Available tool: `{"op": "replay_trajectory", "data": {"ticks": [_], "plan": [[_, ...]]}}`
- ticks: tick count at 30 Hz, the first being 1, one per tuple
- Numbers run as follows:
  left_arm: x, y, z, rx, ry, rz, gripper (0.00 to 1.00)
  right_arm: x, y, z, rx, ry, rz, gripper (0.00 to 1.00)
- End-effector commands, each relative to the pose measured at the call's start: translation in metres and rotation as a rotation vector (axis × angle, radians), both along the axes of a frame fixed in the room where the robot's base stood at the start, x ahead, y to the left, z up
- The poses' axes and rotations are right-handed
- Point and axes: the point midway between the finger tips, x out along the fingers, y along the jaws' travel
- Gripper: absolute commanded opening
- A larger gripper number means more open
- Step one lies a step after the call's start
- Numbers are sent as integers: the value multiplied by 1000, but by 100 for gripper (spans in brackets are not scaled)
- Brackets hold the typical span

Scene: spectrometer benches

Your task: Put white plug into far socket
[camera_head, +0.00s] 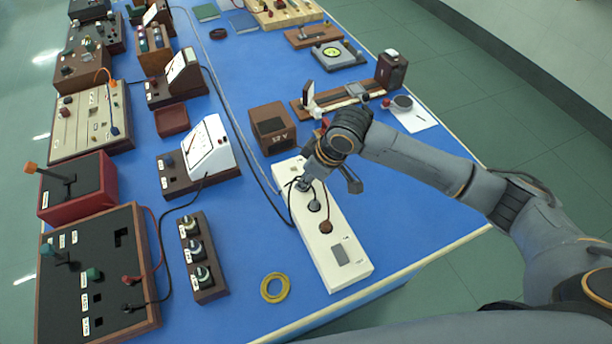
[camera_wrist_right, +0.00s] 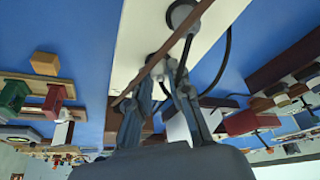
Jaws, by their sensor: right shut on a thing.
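A long white socket strip (camera_head: 343,262) lies near the table's right front part, with sockets in a row along its top. My right gripper (camera_head: 303,184) is low over the strip's far end, at the far socket. It is shut on what appears to be the white plug, mostly hidden by the fingers; I cannot tell how deep it sits. A brown plug (camera_head: 326,227) stands in a nearer socket, and a grey round socket or plug (camera_head: 314,206) lies between. In the right wrist view the fingers (camera_wrist_right: 166,85) are over the white strip (camera_wrist_right: 142,40), with cords crossing. My left gripper is not in view.
A brown 12 V box (camera_head: 272,128) stands just beyond the strip. A white-faced meter (camera_head: 208,146) and a three-terminal block (camera_head: 196,257) are to the left. A yellow ring (camera_head: 275,288) lies in front, with bare blue table around it. A black cord runs beside the strip.

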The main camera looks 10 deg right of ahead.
Motion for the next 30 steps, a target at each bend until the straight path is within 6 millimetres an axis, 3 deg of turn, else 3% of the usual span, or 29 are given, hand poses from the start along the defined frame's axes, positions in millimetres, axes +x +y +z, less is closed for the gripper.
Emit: {"op": "replay_trajectory", "data": {"ticks": [3,4,7,8,20,30], "plan": [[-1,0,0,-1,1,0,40,0,0,0,0,0,0,0],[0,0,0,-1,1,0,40,0,0,0,0,0,0,23],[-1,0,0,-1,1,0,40,0,0,0,0,0,0,44],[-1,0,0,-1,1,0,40,0,0,0,0,0,0,46],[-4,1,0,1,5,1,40,-2,-2,8,1,-1,1,46],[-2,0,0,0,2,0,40,-18,-22,70,0,-5,-1,46]]}}
